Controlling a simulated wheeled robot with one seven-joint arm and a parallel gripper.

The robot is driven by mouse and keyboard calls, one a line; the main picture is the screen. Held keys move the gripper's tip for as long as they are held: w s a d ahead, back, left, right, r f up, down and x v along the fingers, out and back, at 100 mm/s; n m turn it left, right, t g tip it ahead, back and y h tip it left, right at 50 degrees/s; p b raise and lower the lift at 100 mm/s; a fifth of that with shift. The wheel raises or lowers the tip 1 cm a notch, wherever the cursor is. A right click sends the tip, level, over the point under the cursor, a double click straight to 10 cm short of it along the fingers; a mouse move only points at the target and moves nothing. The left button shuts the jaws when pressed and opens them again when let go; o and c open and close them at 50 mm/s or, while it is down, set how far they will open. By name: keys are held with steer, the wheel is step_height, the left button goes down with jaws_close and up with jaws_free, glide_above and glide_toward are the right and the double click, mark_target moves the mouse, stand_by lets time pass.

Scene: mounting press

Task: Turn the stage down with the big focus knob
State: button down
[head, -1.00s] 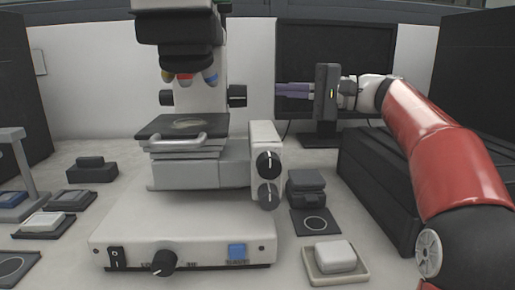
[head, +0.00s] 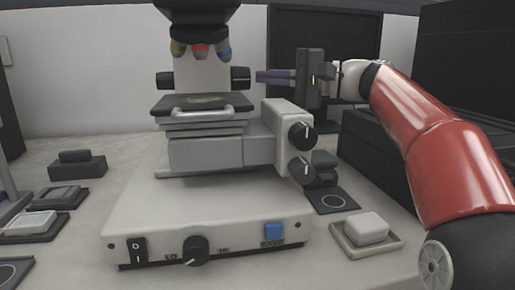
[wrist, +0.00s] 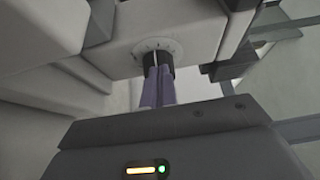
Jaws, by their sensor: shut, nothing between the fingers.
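The white microscope (head: 210,205) stands in the middle of the head view. Its stage is a dark plate (head: 175,105) with a pale specimen on it, level below the coloured lenses. A black side knob (head: 240,77) sticks out from the right of the column. My gripper (head: 259,77) points left at this knob, its purple fingers closed together and empty, the tips very near it. In the wrist view a black knob (wrist: 156,56) with a white pointer and ticked dial lies right at the tips of my gripper (wrist: 157,70); contact cannot be told. Which knob is the big focus knob is not marked legibly.
Two black knobs (head: 301,136) sit on the block right of the stage. Another knob (head: 195,250) and a blue button (head: 273,231) are on the base front. A monitor (head: 345,45) stands behind my gripper. A tray with a white block (head: 366,227) lies at right.

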steer(key=shift+s+a, duration=0.15)
steer(key=shift+a, duration=0.65)
steer(key=shift+w, duration=0.2)
steer(key=shift+f+b, duration=0.5)
steer(key=shift+f, duration=0.15)
stand_by(0.4)
steer(key=shift+s+f, duration=0.1)
steer(key=d, duration=0.6)
steer(key=shift+w+p, duration=0.35)
steer(key=shift+p, duration=0.05)
steer(key=shift+s+a, duration=0.1)
stand_by(0.4)
